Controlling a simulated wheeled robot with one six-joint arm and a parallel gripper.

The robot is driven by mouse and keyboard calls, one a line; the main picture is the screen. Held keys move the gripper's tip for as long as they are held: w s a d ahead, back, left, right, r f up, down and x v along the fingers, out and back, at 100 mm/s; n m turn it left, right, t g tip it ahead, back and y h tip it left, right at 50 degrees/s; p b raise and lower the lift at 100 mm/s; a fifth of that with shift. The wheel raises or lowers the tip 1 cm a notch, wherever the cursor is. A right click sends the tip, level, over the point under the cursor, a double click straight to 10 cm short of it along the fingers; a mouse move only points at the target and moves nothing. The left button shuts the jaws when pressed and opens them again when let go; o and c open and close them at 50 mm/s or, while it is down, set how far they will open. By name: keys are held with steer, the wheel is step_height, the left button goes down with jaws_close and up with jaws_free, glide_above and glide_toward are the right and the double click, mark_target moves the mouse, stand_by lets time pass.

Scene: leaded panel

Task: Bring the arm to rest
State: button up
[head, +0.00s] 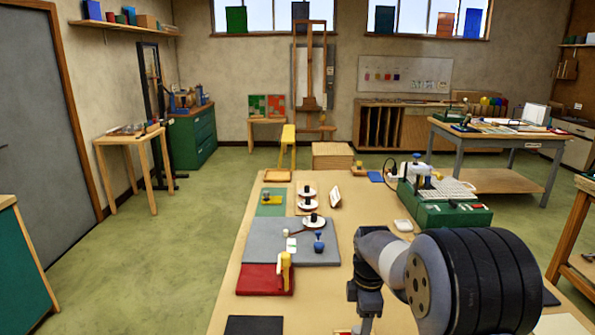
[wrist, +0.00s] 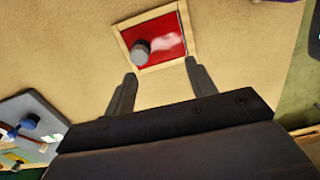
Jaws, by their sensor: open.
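My arm reaches in from the lower right of the head view, over the workbench (head: 335,285). My gripper (wrist: 162,82) shows in the wrist view with its two dark fingers spread apart and nothing between them. Beyond the fingertips a red pane (wrist: 172,42) lies in a light wooden frame (wrist: 125,43) on the bench. A grey cylindrical knob (wrist: 140,51) stands on the pane. The fingers look apart from the frame. In the head view the fingertips are hidden or cut off at the bottom edge.
A grey board (head: 265,240) bears a blue-knobbed piece (head: 319,242) and small items. A red mat (head: 262,280) with a yellow tool (head: 285,272) lies in front. A green machine (head: 440,208) stands at the right. Round white pieces (head: 307,204) sit farther back.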

steer(key=shift+s+r+m, duration=0.1)
steer(key=shift+s+m, duration=0.15)
steer(key=shift+m, duration=0.45)
